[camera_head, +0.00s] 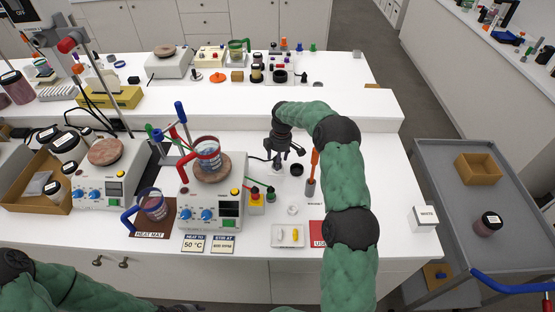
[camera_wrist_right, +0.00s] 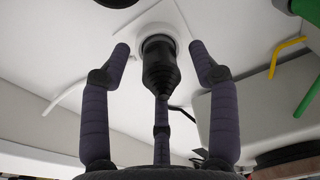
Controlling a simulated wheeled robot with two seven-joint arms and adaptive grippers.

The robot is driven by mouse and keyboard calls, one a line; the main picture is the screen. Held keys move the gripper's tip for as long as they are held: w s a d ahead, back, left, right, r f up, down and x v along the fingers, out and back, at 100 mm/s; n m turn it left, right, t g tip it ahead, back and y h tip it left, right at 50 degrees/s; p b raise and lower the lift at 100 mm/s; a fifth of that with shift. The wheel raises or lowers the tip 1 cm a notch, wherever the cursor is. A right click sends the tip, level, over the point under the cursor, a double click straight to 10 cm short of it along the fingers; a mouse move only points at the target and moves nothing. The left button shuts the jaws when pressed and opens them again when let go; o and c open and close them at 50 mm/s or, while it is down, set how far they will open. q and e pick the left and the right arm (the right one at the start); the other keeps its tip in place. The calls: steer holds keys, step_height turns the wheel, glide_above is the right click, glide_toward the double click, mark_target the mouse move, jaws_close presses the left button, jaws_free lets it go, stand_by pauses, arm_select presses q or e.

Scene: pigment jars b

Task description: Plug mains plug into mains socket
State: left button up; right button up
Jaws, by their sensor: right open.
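The mains plug (camera_wrist_right: 160,65) is black and ribbed, tapering toward its rear, in the right wrist view. Its front end sits at the round white mains socket (camera_wrist_right: 155,33) on a white surface. I cannot tell how deep it is seated. My right gripper (camera_wrist_right: 158,50) is open, with its dark fingers apart on both sides of the plug and a gap to each. In the head view my right gripper (camera_head: 284,150) is by the riser of the raised shelf, and it hides plug and socket there. My left arm shows at the lower left; its gripper is out of view.
A hotplate stirrer (camera_head: 212,210) with a beaker stands left of my right gripper. An orange-handled tool (camera_head: 313,170) stands upright just right of it. A white tray (camera_head: 289,235) lies near the front edge. The bench around the white box (camera_head: 424,218) is mostly clear.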

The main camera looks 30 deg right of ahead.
step_height(320, 180, up, 12)
steer(key=d, duration=0.1)
steer(key=shift+s+f, duration=0.15)
steer(key=shift+f, duration=0.05)
stand_by(0.5)
